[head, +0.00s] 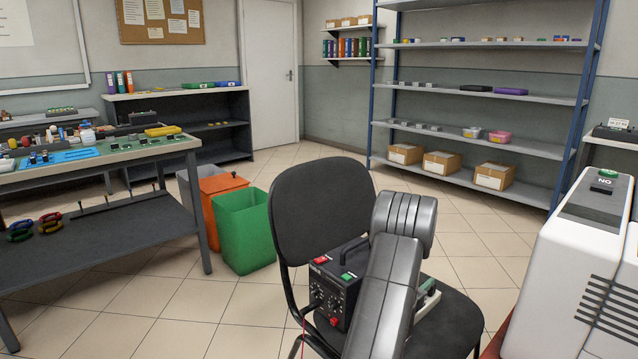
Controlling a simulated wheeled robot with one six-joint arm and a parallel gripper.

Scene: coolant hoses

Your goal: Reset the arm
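My arm's dark grey links (385,300) rise from the bottom edge, right of centre, with a wide rounded joint at the top. They look folded close to the camera. My gripper does not show in the head view, so its opening and anything in it are hidden. No coolant hoses can be made out.
A black chair (315,205) stands close behind the arm, with a black control box (335,290) on its seat. A white machine (575,265) is close on the right. Bins, including a green one (243,232), and a workbench (105,155) are left. Open floor (470,220) lies behind.

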